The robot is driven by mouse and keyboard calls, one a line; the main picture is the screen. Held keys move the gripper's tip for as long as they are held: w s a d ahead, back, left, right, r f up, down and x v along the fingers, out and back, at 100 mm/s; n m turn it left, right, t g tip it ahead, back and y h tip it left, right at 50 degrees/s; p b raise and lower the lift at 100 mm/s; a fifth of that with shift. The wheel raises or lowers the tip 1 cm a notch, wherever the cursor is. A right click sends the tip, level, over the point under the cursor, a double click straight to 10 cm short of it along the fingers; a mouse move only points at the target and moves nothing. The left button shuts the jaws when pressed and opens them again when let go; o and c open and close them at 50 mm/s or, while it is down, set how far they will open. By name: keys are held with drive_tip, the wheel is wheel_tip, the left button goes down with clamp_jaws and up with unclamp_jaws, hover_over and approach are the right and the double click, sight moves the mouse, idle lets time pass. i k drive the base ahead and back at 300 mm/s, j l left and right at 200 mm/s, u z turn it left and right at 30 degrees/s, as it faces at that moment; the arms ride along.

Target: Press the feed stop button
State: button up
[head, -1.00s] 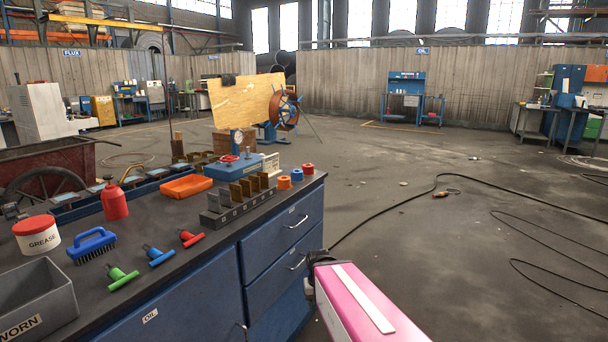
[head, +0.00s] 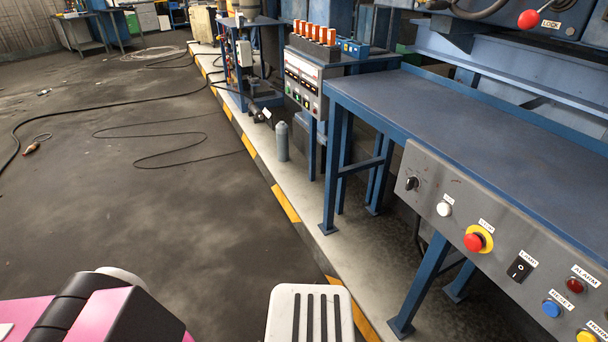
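A grey control panel (head: 462,205) runs along the front of a blue table at the right. On it is a red mushroom button (head: 474,242) on a yellow disc, with a small label above it that is too blurred to read surely. A white button (head: 443,209) and a black rotary knob (head: 411,184) are left of it. Pink and black parts of my arm show at lower left. My gripper is not visible.
The blue table (head: 450,100) has a bare top and blue legs. A grey cylinder (head: 282,141) stands on the pale strip with yellow-black edging. A black cable (head: 75,108) lies on the open floor at left.

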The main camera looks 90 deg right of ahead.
sight(473, 242)
drive_tip(key=z, duration=5.3)
drive_tip(key=i+l+u, duration=0.2)
drive_tip(key=i+l, duration=0.15)
drive_tip(key=i, duration=0.05)
